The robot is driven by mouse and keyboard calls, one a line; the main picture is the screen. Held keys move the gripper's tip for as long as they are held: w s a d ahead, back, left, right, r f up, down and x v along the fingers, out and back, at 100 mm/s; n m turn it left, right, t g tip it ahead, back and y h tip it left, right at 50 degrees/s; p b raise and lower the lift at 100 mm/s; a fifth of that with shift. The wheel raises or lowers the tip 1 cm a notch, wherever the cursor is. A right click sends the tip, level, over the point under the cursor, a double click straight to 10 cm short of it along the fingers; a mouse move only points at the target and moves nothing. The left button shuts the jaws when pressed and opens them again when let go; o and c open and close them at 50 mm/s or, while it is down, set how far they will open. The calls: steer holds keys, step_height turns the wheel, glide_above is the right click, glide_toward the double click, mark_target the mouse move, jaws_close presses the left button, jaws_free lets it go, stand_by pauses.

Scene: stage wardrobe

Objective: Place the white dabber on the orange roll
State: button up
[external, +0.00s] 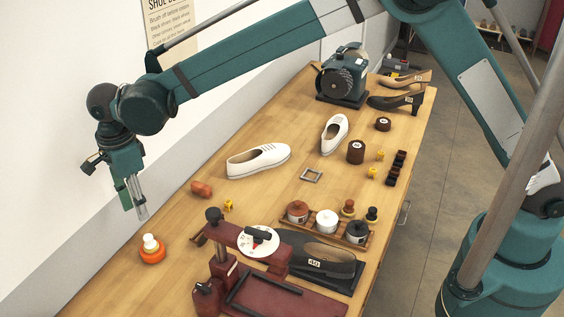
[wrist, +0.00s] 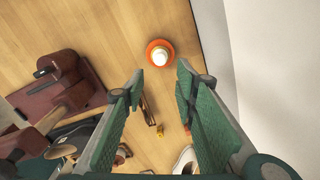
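The white dabber (external: 150,241) stands upright on the orange roll (external: 152,256), at the left front of the wooden table. In the wrist view the dabber (wrist: 159,58) shows from above, with the orange roll (wrist: 150,47) as a ring around it. I cannot tell whether the dabber rests on the roll's top or sits in its middle. My gripper (external: 140,207) is up in the air above and a little left of them in the external view. In the wrist view my gripper (wrist: 160,74) has its fingers wide apart with nothing between them.
A dark red shoe press (external: 226,262) stands to the right of the roll. A brown-red cylinder (external: 201,189), a white shoe (external: 258,160) and a rack of jars (external: 326,222) lie farther along the table (external: 176,222). The wall is close on the left.

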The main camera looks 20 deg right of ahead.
stand_by(0.3)
steer(key=w+d+r+n, duration=0.2)
steer(key=w+d+r, duration=0.6)
steer(key=w+d, duration=0.3)
steer(key=w+d+r+n+t+y, duration=0.1)
steer(key=w+d+r, duration=0.3)
steer(key=d, duration=0.8)
steer(key=w+d+r+n+t, duration=0.15)
steer(key=d+r, duration=0.35)
steer(key=d, duration=0.7)
steer(key=w+d+r+n+y, duration=0.1)
steer(key=w+d+r+n, duration=0.3)
steer(key=d, duration=0.8)
steer(key=s+d+n+t, duration=0.1)
steer(key=s+d, duration=0.3)
steer(key=d, duration=0.7)
steer(key=s+d+n+t, duration=0.1)
steer(key=s+d, duration=0.3)
steer(key=d, duration=0.8)
steer(key=s+d+n+t, duration=0.1)
steer(key=s+d, duration=0.3)
steer(key=d, duration=0.7)
steer(key=s+d+f+n+t+h, duration=0.1)
steer(key=s+d+f+n+h, duration=0.1)
steer(key=s+d, duration=0.5)
steer(key=shift+d+f+t, duration=0.35)
steer(key=shift+d+f, duration=0.5)
steer(key=shift+d, duration=0.4)
